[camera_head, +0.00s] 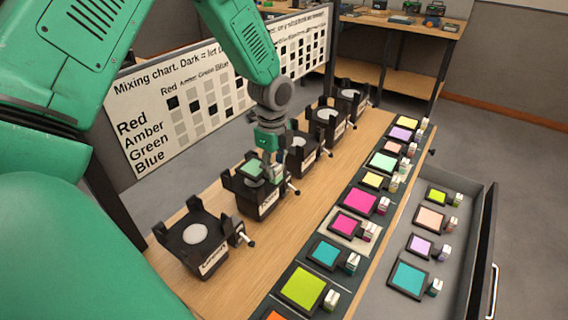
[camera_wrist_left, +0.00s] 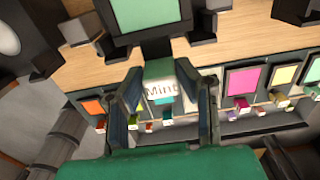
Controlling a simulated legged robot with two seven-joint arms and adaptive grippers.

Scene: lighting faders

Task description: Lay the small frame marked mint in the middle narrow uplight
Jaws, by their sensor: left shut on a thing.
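My left gripper (camera_head: 268,152) is shut on the tag of a small dark frame with a pale green pane (camera_head: 251,167). The tag reads Mint in the left wrist view (camera_wrist_left: 161,92), between the two fingers, and the pane shows ahead of it (camera_wrist_left: 140,14). The frame is at the top of the second uplight (camera_head: 258,197) from the near end. I cannot tell whether it rests there or hovers. The nearest uplight (camera_head: 195,234) is empty, with a bare pale lens. Three more uplights stand beyond, the middle one (camera_head: 300,152) partly behind my gripper. My right gripper is not in view.
A dark rack (camera_head: 325,268) of several coloured frames runs along the bench's right side. An open drawer (camera_head: 458,262) holds more frames. A mixing chart (camera_head: 150,120) stands behind the uplights. Bare wood (camera_head: 245,270) lies between uplights and rack.

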